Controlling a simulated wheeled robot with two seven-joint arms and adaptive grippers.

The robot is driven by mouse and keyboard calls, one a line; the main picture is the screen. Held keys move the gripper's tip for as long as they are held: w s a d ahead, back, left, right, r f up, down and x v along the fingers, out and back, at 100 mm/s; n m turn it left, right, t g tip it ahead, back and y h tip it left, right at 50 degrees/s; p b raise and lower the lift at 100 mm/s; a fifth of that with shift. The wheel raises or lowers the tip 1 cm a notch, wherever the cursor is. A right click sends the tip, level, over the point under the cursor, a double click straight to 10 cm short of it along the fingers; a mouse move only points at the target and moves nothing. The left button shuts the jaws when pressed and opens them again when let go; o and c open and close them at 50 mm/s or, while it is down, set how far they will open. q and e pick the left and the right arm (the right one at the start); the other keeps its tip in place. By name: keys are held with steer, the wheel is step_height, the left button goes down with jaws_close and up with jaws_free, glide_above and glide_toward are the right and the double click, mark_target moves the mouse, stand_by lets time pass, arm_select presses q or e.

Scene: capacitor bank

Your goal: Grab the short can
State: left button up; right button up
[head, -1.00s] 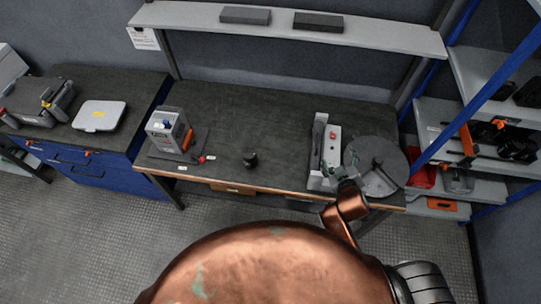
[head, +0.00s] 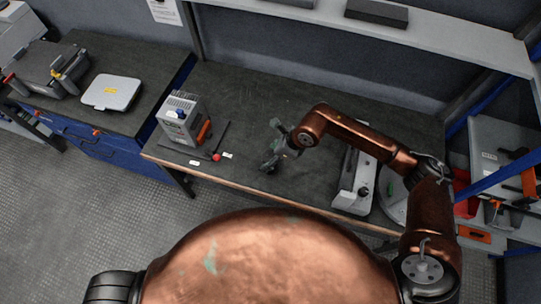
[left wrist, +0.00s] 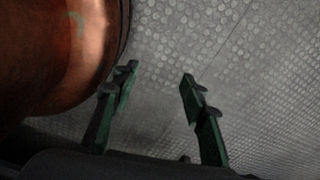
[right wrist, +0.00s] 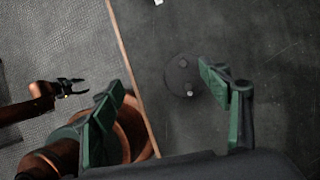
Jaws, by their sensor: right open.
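The short can (right wrist: 183,75) is a dark, squat cylinder with two small terminals on its top. It stands upright on the dark workbench in the right wrist view. In the head view it is mostly hidden at my right gripper, and I cannot make out its outline. My right gripper (head: 270,158) is over the bench near the can. In the right wrist view its fingers (right wrist: 165,98) are wide apart with nothing between them, and the can lies just beyond the tips. My left gripper (left wrist: 158,78) is open and empty above the floor, beside my bronze body.
The workbench (head: 245,100) has a grey power unit (head: 180,118) with a red-tipped lead on the left. A grey upright device (head: 354,182) and a round plate (head: 395,204) stand on the right, under my right arm. A shelf (head: 300,15) hangs above.

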steer(key=shift+h, duration=0.7)
steer(key=w+d+f, duration=0.2)
steer(key=shift+d+f, duration=0.15)
steer(key=shift+f, duration=0.15)
steer(key=shift+w+a+f, duration=0.1)
steer(key=shift+a+f, duration=0.15)
steer(key=shift+f, duration=0.45)
steer(key=x, duration=0.3)
steer(key=shift+w+f, duration=0.1)
steer(key=shift+f, duration=0.2)
steer(key=shift+w+a+f, duration=0.1)
steer(key=shift+a+f, duration=0.1)
steer(key=shift+f, duration=0.3)
arm_select(q)
steer(key=shift+a+f, duration=0.1)
steer(key=shift+f, duration=0.15)
steer(key=shift+s, duration=0.1)
arm_select(e)
steer(key=shift+c, duration=0.6)
steer(key=c, duration=1.6)
arm_select(q)
steer(key=shift+s, duration=0.15)
arm_select(e)
steer(key=shift+r, duration=0.1)
steer(key=shift+r, duration=0.1)
